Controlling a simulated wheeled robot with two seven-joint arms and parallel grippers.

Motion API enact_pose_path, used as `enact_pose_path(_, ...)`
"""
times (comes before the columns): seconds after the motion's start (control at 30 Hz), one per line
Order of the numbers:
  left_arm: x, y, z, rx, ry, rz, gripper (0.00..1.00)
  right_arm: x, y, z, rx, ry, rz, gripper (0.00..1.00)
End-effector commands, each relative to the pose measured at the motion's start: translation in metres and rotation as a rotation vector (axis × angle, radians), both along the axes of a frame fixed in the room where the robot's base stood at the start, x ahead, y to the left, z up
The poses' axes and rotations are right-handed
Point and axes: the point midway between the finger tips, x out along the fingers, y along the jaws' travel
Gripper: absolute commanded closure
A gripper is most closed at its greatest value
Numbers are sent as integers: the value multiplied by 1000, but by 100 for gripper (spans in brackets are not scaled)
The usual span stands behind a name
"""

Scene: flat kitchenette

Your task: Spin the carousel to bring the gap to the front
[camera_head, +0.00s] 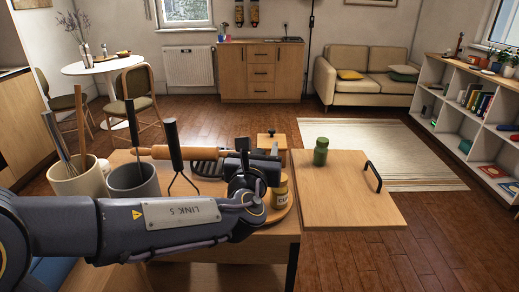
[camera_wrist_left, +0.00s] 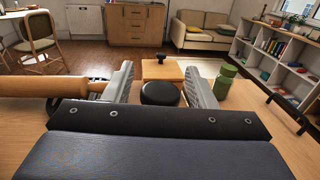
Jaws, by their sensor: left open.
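The round wooden carousel (camera_head: 286,216) is mostly hidden behind my left arm in the head view; only part of its right rim shows. A jar with yellowish contents (camera_head: 280,191) stands at that rim, partly covered by my wrist. My left gripper (camera_head: 243,152) reaches forward over the table near the carousel. In the left wrist view its fingers (camera_wrist_left: 160,72) are apart, with a round black lid (camera_wrist_left: 160,93) showing between them. I cannot tell whether either finger touches it. The carousel's gap cannot be made out. My right gripper is not in view.
A wooden box with a black knob (camera_head: 271,143) stands beyond the gripper. A green jar (camera_head: 320,153) stands on a board with a black handle (camera_head: 350,198) at right. A rolling pin (camera_head: 172,152), a grey utensil pot (camera_head: 133,181) and a cream pot (camera_head: 80,183) are at left.

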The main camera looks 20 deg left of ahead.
Motion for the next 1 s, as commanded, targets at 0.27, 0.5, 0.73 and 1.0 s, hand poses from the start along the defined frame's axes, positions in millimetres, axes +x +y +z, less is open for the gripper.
enact_pose_path(0.27, -23, -3, 0, -1, -1, -2, 49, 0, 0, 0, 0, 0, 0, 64)
enact_pose_path(0.5, -63, -8, 1, -1, -1, -3, 49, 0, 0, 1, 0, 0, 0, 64)
enact_pose_path(0.73, -78, -9, 0, -1, 0, -1, 49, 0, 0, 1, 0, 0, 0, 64)
enact_pose_path(1.0, -78, -9, 0, 0, 0, 0, 49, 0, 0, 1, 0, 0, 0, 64)
